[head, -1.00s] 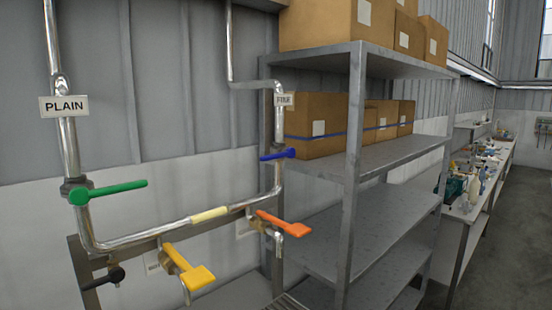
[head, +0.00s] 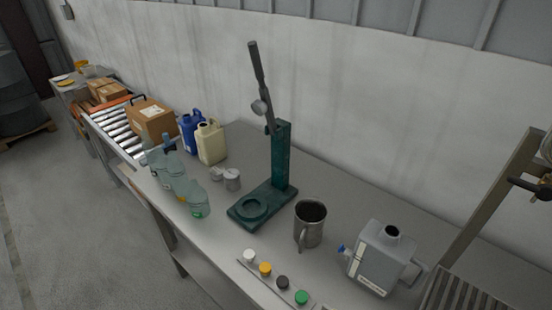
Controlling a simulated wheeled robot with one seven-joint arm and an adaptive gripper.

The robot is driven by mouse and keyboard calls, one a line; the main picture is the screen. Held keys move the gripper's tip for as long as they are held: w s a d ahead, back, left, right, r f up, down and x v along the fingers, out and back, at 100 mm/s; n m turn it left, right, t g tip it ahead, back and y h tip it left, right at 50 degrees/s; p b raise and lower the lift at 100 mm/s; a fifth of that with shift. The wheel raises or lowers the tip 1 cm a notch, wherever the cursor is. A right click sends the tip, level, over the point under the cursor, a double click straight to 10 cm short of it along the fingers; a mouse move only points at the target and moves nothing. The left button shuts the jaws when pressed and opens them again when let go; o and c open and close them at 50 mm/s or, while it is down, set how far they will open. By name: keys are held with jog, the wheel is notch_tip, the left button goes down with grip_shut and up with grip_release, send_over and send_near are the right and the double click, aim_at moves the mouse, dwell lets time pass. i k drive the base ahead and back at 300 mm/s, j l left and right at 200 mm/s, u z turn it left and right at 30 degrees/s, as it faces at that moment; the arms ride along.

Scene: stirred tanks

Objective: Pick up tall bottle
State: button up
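Several clear, greenish bottles stand close together at the left front edge of the grey bench in the head view. The front one (head: 198,200) has something green low on it, and another clear bottle (head: 174,166) stands farther back. They overlap, so I cannot tell which is the tall bottle. My gripper is not in view.
A dark green lever press (head: 281,160) stands mid-bench (head: 345,190), with a metal mug (head: 310,225) and a grey jug (head: 381,258) to its right. Coloured caps (head: 282,282) lie in front. Cream (head: 211,143) and blue (head: 188,130) jugs stand behind the bottles. Floor (head: 90,215) is clear at left.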

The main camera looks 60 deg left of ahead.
aim_at(176, 169)
jog(key=u, duration=2.75)
jog(key=i+j+z, duration=0.25)
jog(key=i+j, duration=0.3)
jog(key=i+j+z, duration=0.25)
jog(key=i+j, duration=0.3)
jog(key=j, duration=0.1)
